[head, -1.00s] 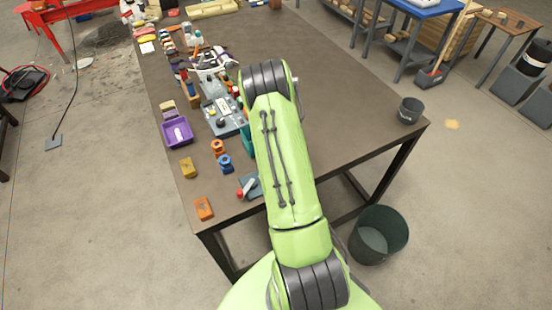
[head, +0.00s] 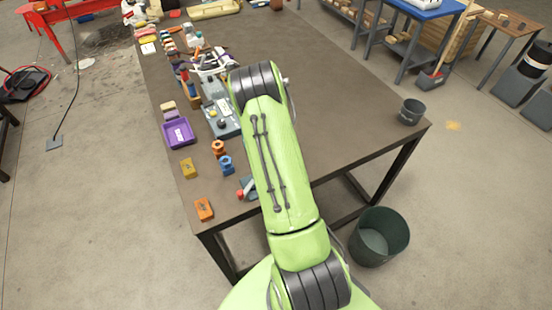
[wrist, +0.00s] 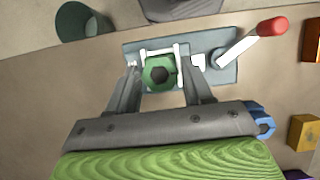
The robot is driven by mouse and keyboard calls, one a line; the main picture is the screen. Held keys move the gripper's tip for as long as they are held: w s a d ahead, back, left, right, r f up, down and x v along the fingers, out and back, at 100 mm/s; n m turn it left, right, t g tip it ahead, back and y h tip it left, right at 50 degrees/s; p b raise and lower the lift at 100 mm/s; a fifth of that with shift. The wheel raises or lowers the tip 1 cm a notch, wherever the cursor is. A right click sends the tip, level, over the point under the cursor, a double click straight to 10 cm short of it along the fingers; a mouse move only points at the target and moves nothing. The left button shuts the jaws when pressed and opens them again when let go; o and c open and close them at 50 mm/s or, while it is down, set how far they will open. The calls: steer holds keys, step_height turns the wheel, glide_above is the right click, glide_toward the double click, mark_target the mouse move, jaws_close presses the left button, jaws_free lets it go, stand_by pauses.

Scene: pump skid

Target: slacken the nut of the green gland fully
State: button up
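The green gland's hexagonal nut (wrist: 159,73), with a dark round centre, shows in the wrist view on a grey-blue base plate (wrist: 226,76). A white bracket-like frame stands around it. A valve lever with a red end (wrist: 271,27) sits at the plate's right. My gripper (wrist: 163,66) is above the plate with its fingers apart, one on each side of the nut. Gaps show between the fingers and the nut, and nothing is held. In the head view my arm hides the gripper and the green nut; only part of the plate and the red lever end (head: 240,195) show.
A blue fitting (head: 226,165), an orange fitting (head: 218,148), a yellow block (head: 189,168), an orange block (head: 204,209) and a purple tray (head: 178,134) stand left of my arm. The bench's right side is mostly clear, with a small dark bucket (head: 411,111).

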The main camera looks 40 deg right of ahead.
steer(key=shift+o, duration=1)
steer(key=p+v, duration=0.2)
steer(key=v, duration=1.3)
steer(key=shift+w+r, duration=0.2)
steer(key=shift+r, duration=0.1)
